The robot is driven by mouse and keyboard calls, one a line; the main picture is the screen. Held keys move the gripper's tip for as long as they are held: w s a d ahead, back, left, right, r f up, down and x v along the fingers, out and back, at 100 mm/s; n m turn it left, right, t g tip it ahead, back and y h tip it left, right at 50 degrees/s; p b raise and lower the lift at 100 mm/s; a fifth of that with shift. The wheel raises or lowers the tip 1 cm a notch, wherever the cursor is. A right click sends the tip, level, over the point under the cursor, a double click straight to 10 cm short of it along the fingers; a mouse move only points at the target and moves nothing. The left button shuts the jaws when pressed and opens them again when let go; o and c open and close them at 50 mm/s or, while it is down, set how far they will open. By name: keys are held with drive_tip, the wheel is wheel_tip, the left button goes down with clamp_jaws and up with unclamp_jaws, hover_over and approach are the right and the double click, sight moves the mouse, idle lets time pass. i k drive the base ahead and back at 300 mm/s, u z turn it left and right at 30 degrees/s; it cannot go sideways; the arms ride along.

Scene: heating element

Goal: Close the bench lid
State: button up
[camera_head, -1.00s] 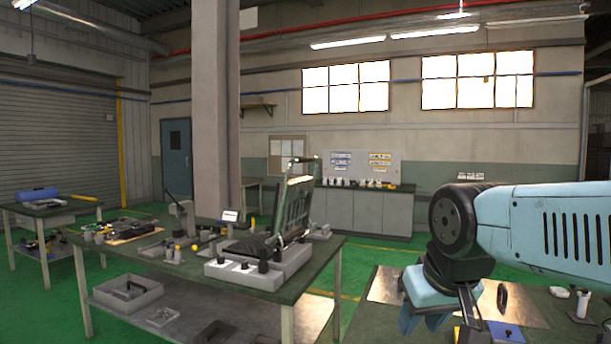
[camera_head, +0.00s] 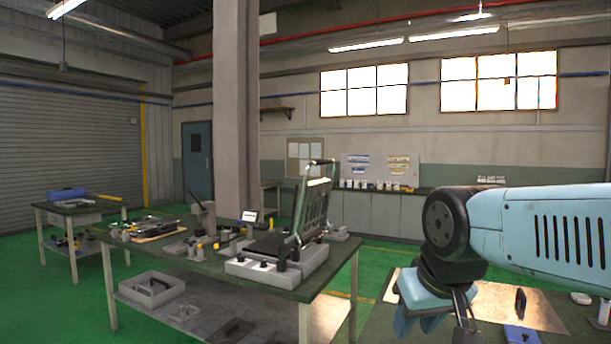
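The bench lid (camera_head: 314,206) is a dark ribbed panel in a metal frame. It stands raised, tilted slightly back, at the rear of a grey bench unit (camera_head: 262,272) on the green-topped workbench (camera_head: 215,277). A bar handle (camera_head: 322,162) is at its top. My gripper (camera_head: 416,322) hangs from my light blue arm at the lower right. It is well to the right of the lid and apart from it. Its fingertips are partly cut off or hidden by the wrist, so its opening does not show clearly.
Another table (camera_head: 385,322) with a metal sheet (camera_head: 512,305) and a blue item (camera_head: 520,337) is below my arm. A square pillar (camera_head: 236,110) rises behind the workbench. A small table (camera_head: 75,207) stands at far left. Green floor (camera_head: 50,310) is open at front left.

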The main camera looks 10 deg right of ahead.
sight(311, 209)
drive_tip(key=u, duration=0.15)
drive_tip(key=i, duration=1.4)
drive_tip(key=z, duration=0.25)
drive_tip(key=k, duration=0.4)
drive_tip(key=u, duration=0.6)
drive_tip(key=i, duration=1.25)
drive_tip(key=z, duration=0.55)
